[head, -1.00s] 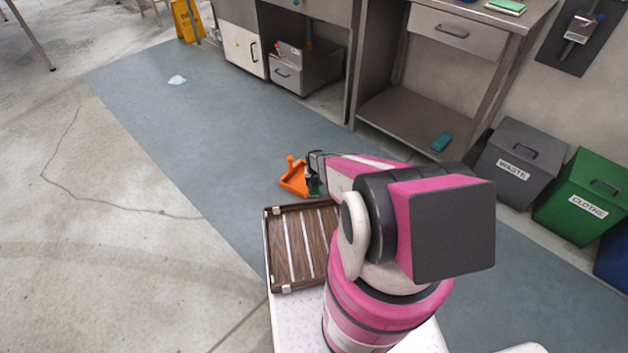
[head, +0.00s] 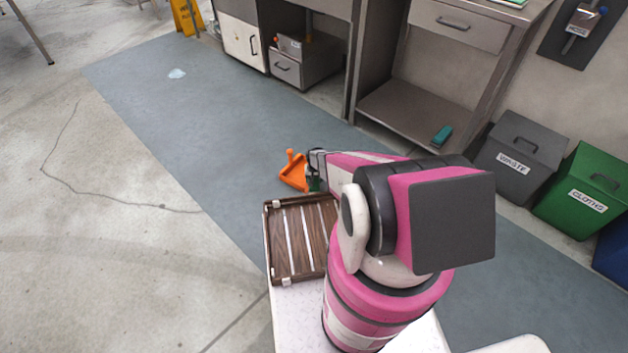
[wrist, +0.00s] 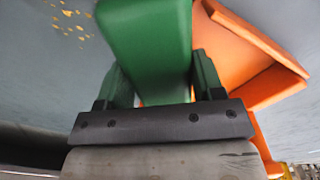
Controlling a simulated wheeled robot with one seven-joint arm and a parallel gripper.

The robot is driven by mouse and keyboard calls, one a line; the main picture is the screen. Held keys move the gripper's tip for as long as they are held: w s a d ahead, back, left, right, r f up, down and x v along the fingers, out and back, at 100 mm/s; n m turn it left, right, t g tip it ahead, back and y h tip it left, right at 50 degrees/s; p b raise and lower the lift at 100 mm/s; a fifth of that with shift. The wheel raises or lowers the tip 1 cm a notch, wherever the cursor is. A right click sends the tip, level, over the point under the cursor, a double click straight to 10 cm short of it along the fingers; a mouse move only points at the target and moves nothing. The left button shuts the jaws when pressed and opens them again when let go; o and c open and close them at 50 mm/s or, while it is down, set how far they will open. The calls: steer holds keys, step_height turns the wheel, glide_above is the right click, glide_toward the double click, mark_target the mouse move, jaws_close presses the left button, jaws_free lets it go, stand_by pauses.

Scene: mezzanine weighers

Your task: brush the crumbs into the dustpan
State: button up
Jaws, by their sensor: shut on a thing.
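My gripper (wrist: 160,78) is shut on a green brush (wrist: 148,35), whose block fills the upper middle of the wrist view. The brush's far end and bristles are out of sight. In the head view my gripper (head: 316,168) is low over the floor, and only a sliver of green shows below it. The orange dustpan (head: 292,176) lies just left of the gripper there. In the wrist view the dustpan (wrist: 250,60) is close on the brush's right; I cannot tell whether they touch. Yellowish crumbs (wrist: 70,22) are scattered on the grey floor, left of the brush.
A brown slatted tray (head: 270,245) sits on my white deck. Steel benches (head: 410,115) stand beyond the blue-grey floor strip. A waste bin (head: 518,160) and a green cloths bin (head: 585,190) stand right. A yellow sign (head: 182,18) and a pale patch (head: 177,73) are far left.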

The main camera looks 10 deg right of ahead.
steer(key=shift+f, duration=0.7)
steer(key=shift+s, duration=0.1)
